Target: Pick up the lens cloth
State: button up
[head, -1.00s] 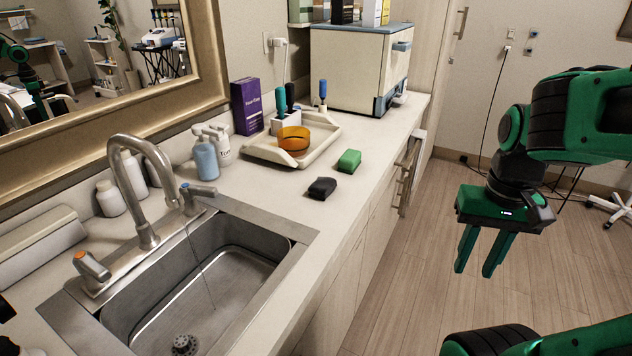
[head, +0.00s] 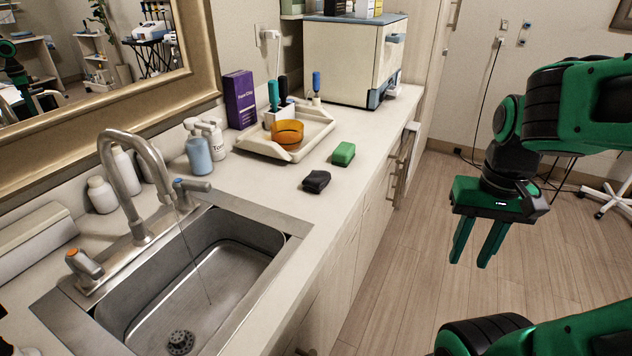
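A small dark, nearly black folded piece (head: 316,181) lies on the counter to the right of the sink; it looks like a cloth. A green block (head: 343,153) lies just behind and to the right of it. I cannot tell for sure which of the two is the lens cloth. My gripper (head: 474,258) hangs over the floor to the right of the counter, well apart from both. Its two fingers point down with a gap between them, and nothing is held.
The metal sink (head: 278,240) and its faucet (head: 125,177) fill the near counter. A cream tray (head: 249,152) with an amber bowl (head: 286,133) stands behind the dark piece. A white cabinet (head: 340,63) stands farther back. Drawer handles jut out from the counter front.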

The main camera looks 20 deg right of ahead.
aim_at(316, 180)
jog(key=u, duration=1.6)
jog(key=k, duration=1.35)
jog(key=z, duration=0.85)
jog(key=i, duration=1.45)
